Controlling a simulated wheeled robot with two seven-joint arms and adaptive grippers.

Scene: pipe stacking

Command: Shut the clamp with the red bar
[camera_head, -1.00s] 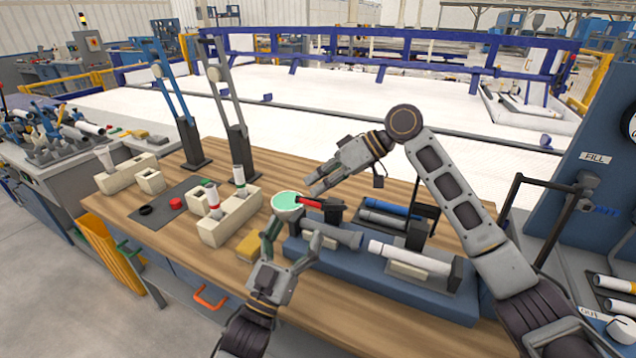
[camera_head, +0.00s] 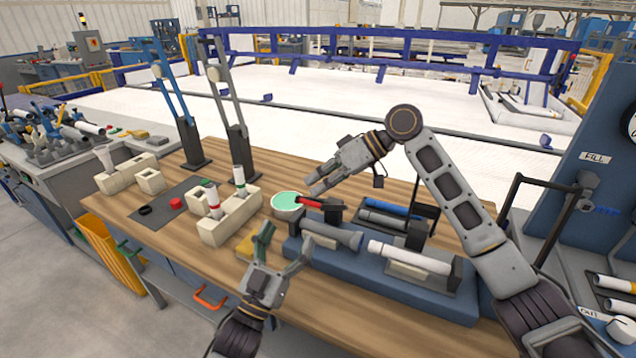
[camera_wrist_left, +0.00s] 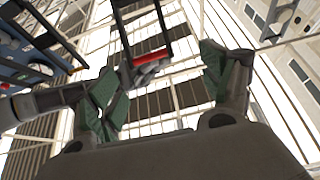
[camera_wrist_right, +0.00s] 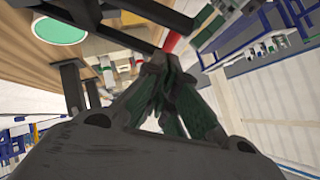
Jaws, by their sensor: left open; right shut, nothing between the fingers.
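The red bar (camera_head: 308,203) sticks out to the left from a black clamp part (camera_head: 333,210) at the back left of the blue fixture (camera_head: 370,271). It also shows in the left wrist view (camera_wrist_left: 150,58) across a black frame, and in the right wrist view (camera_wrist_right: 172,41) just beyond the fingertips. My right gripper (camera_head: 314,187) is shut and empty, just above and behind the red bar; I cannot tell whether it touches. My left gripper (camera_head: 284,245) is open and empty, in front and to the left of the fixture, apart from the bar.
A grey pipe (camera_head: 331,234) and a white pipe (camera_head: 409,257) lie on the fixture, with a blue pipe (camera_head: 392,208) behind. A green-topped round container (camera_head: 286,203) stands left of the bar. A beige block (camera_head: 236,218) holds pipes further left.

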